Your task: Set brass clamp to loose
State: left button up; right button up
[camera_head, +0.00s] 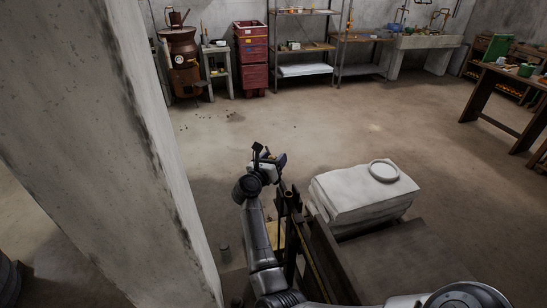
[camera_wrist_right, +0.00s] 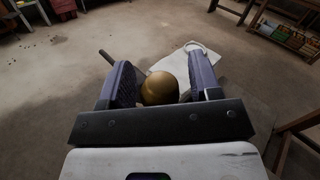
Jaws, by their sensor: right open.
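My right gripper (camera_head: 268,152) is raised beside the dark upright post (camera_head: 291,215) of the beam scale. In the right wrist view, my right gripper (camera_wrist_right: 163,75) is open, with its two purple-grey fingers apart. A rounded brass-coloured knob (camera_wrist_right: 160,90), seemingly the brass clamp, shows between the fingers. I cannot tell whether a finger touches it, and its lower part is hidden by the gripper's dark crossbar. In the head view I cannot make out the clamp clearly behind my gripper. My left gripper is not in view.
A stack of white sacks (camera_head: 350,203) with a pale ring (camera_head: 383,170) on top stands right of the post. A concrete pillar (camera_head: 110,140) rises close on the left. Red crates (camera_head: 251,60) and shelves stand far back. The floor between is clear.

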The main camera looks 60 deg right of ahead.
jog(key=shift+c, duration=0.3)
grip_shut()
dwell(0.3)
